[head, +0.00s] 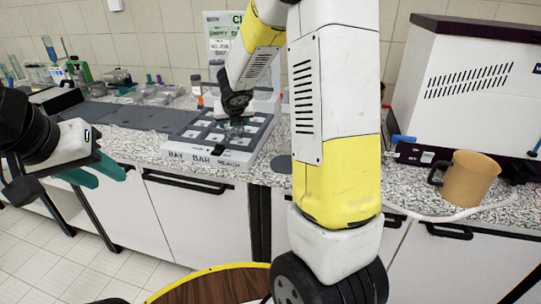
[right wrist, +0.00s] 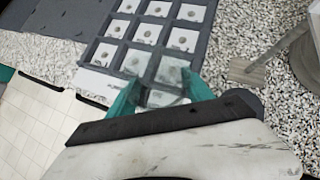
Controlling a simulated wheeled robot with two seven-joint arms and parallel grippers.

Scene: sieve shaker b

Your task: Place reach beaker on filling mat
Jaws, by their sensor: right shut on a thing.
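My right gripper (head: 236,122) points down at the near right part of the grey tray. In the right wrist view its teal fingers (right wrist: 162,98) are shut on a clear glass beaker (right wrist: 168,74), which shows over the tray's near squares. The beaker also shows faintly in the head view (head: 235,131). I cannot tell whether its base touches the tray. A flat dark grey mat (head: 140,117) lies on the counter left of the tray. A small dark disc (head: 281,164) lies right of it. I cannot tell which is the filling mat. My left gripper (head: 105,178) is open and empty before the counter.
The tray (head: 205,155) has several white squares in dark compartments and lettering on its front. A tan mug (head: 467,178) and a white machine (head: 465,90) stand at the right, with a pale cable (head: 440,216) near the edge. Glassware and bottles crowd the back left.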

